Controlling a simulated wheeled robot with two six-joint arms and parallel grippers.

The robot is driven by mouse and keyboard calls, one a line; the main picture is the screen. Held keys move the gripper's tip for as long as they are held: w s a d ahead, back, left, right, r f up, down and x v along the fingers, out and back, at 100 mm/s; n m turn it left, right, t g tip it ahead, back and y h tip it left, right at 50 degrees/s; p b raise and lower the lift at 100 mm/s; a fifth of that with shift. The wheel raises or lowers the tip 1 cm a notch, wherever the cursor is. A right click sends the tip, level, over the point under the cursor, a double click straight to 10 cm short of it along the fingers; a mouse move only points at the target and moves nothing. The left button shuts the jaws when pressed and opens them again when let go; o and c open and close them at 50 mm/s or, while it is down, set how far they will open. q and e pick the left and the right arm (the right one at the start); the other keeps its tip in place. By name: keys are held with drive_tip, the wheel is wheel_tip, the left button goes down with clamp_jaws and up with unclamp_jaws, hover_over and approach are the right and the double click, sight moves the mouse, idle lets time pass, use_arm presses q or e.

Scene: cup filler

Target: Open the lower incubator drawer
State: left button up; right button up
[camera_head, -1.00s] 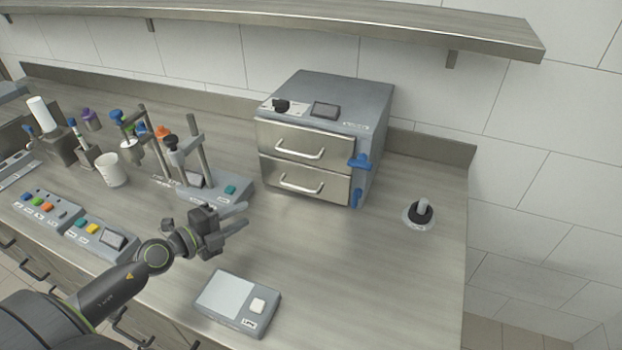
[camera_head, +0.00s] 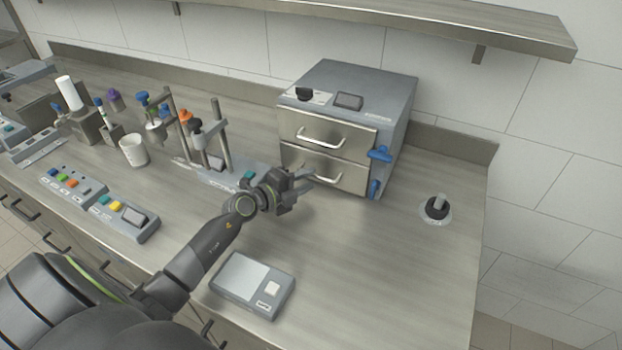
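The grey incubator (camera_head: 362,84) stands at the back of the bench with two metal-fronted drawers, both closed. The lower drawer (camera_head: 350,175) has a bar handle (camera_head: 327,178). The upper drawer (camera_head: 350,135) has a similar handle (camera_head: 320,139). My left gripper (camera_head: 308,179) is open and empty, its fingers pointing right. It is in front of the left part of the lower drawer, close to the handle. It covers that drawer's lower left corner; I cannot tell whether it touches. My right gripper is not in view.
Blue latches (camera_head: 380,154) sit on the incubator's right edge. A stand device (camera_head: 217,143), a white cup (camera_head: 133,151) and button boxes (camera_head: 117,207) are on the left. A scale (camera_head: 253,284) lies in front; a black-topped item (camera_head: 437,208) stands right. The bench centre right is clear.

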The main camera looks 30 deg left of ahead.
use_arm(q)
drive_tip(key=shift+x, duration=1.05)
clamp_jaws()
